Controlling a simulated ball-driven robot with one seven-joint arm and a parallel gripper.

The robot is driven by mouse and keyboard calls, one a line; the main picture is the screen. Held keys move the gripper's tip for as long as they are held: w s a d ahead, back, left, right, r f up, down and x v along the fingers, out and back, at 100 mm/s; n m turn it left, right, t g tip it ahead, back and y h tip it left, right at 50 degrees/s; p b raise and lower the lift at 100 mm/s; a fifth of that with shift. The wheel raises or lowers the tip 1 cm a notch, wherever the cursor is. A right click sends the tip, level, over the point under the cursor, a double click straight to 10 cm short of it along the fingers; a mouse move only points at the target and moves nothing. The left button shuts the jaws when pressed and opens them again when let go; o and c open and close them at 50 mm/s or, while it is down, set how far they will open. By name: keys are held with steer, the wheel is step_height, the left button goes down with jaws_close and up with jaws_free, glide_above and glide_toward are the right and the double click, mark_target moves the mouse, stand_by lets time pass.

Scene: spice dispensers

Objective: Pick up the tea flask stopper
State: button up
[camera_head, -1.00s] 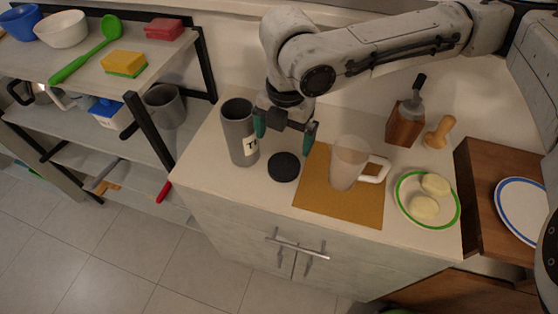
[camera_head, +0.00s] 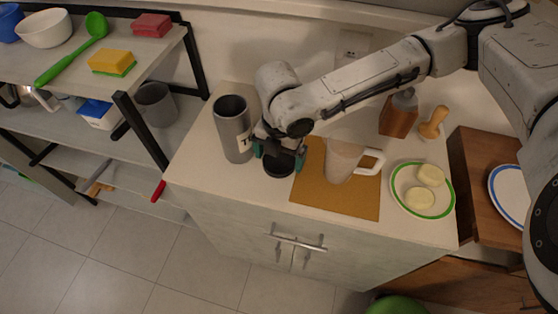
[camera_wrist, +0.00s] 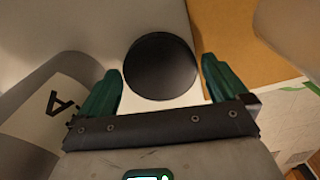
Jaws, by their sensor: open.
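The tea flask stopper is a round black disc (camera_head: 279,166) on the white counter, just right of the flask. In the wrist view the stopper (camera_wrist: 160,66) lies ahead of and between the green fingertips, with a gap on both sides. My gripper (camera_head: 279,160) is open and low over the stopper, its fingers on either side of it; in the wrist view my gripper (camera_wrist: 162,88) holds nothing. The tea flask (camera_head: 233,130) is a grey open cylinder with a white label, standing upright left of my gripper. My gripper hides part of the stopper in the head view.
A brown mat (camera_head: 352,204) with a pitcher (camera_head: 341,160) on it lies right of my gripper. A green-rimmed plate (camera_head: 444,208) with pale round pieces stands farther right. A shelf rack (camera_head: 140,130) is at left. The counter's front strip is clear.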

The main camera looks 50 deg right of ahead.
steer(key=shift+f, duration=0.1)
steer(key=c, duration=0.8)
